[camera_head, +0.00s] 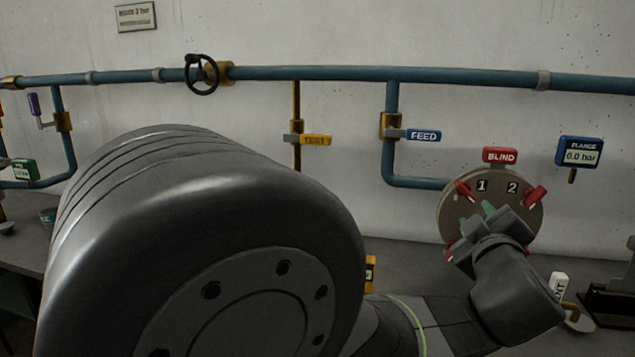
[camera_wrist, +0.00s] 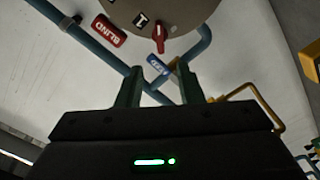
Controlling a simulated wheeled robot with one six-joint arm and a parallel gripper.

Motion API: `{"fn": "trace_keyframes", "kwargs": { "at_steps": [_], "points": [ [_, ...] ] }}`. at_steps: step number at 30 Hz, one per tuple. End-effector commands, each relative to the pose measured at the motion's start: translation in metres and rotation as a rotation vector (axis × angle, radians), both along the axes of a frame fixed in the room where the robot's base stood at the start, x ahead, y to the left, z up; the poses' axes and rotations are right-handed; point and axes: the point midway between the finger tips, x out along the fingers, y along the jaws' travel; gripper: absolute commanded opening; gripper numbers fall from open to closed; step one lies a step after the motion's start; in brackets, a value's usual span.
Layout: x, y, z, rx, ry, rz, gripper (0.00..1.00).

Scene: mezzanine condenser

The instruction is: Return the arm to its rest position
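My gripper (camera_head: 489,208) is in front of the lower part of a round tan blind plate (camera_head: 507,188) on the right in the head view. In the wrist view, the two green fingers of my gripper (camera_wrist: 160,75) stand apart with nothing held between them. The plate (camera_wrist: 183,10) lies beyond the fingertips there, at the top. It bears number tags 1 and 2 and several red clamps; one red clamp (camera_wrist: 159,38) shows just beyond the fingers. My arm reaches forward, and its big dark link hides much of the left and middle. I cannot tell whether the fingers touch the plate.
Blue pipes (camera_head: 340,73) run along the wall with a black handwheel (camera_head: 202,75). A yellow TEST handle (camera_head: 316,140), a blue FEED handle (camera_head: 423,135), a red BLIND sign (camera_head: 500,156) and a blue FLANGE gauge (camera_head: 579,151) surround the arm. A grey bench (camera_head: 420,265) lies below.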

Motion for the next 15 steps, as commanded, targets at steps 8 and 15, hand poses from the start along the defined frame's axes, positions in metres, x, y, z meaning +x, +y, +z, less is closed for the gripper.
{"fn": "trace_keyframes", "kwargs": {
  "at_steps": [8, 15],
  "points": [
    [-0.008, 0.003, -0.001, 0.0, 0.0, 0.004, 0.34],
    [0.023, -0.005, -0.002, 0.0, 0.0, 0.005, 0.34]
  ]
}}
